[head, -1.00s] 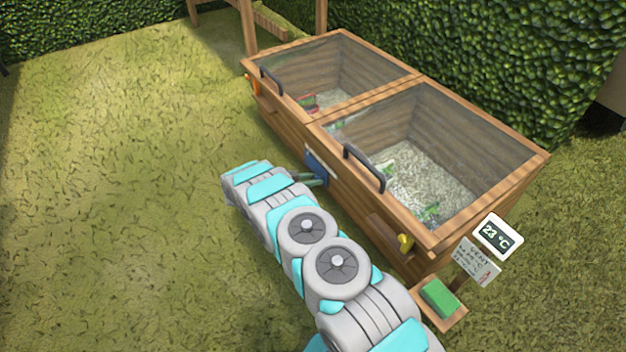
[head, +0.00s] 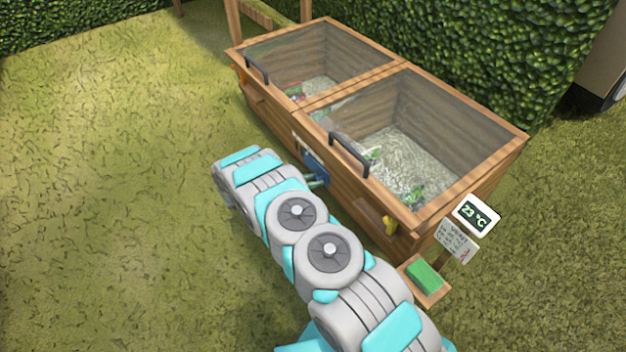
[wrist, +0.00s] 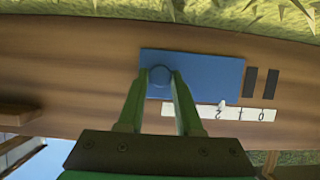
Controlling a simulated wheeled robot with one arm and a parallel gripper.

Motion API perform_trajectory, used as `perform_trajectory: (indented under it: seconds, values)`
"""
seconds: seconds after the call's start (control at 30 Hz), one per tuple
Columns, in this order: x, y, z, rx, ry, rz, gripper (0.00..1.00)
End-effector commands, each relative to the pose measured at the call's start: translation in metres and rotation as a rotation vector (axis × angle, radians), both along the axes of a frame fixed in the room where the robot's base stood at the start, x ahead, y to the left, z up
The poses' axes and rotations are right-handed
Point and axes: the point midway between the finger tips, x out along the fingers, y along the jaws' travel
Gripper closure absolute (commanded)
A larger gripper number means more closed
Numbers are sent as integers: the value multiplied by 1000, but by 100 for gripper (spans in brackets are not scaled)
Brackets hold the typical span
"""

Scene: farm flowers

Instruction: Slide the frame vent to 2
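The frame vent is a blue sliding plate with a round blue knob (wrist: 160,76) on the wooden front wall. In the wrist view the plate (wrist: 215,72) shows with a white scale (wrist: 235,113) below it, its digits upside down. The plate's small pale pointer (wrist: 221,104) stands at the 2. Two dark slots (wrist: 261,83) lie uncovered right of the plate. My gripper (wrist: 161,74) has its green fingers on both sides of the knob, seemingly closed on it. In the head view the plate (head: 316,166) is partly hidden by my gripper (head: 317,181).
The wooden cold frame (head: 345,185) has two glazed lids with dark handles (head: 349,154). A yellow latch (head: 389,225), a green block (head: 425,275) on a small shelf, a 23 °C display (head: 476,215) and a vent note (head: 457,241) are at its near end. Open grass lies left.

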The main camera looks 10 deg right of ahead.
Motion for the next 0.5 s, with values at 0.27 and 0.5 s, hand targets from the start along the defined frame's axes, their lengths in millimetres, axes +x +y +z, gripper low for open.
perform_trajectory:
  seconds: [0.27, 0.5]
  values:
    - [0, 0, 0, 0, 0, 0, 37]
    - [0, 1, 0, 1, 0, 0, 37]
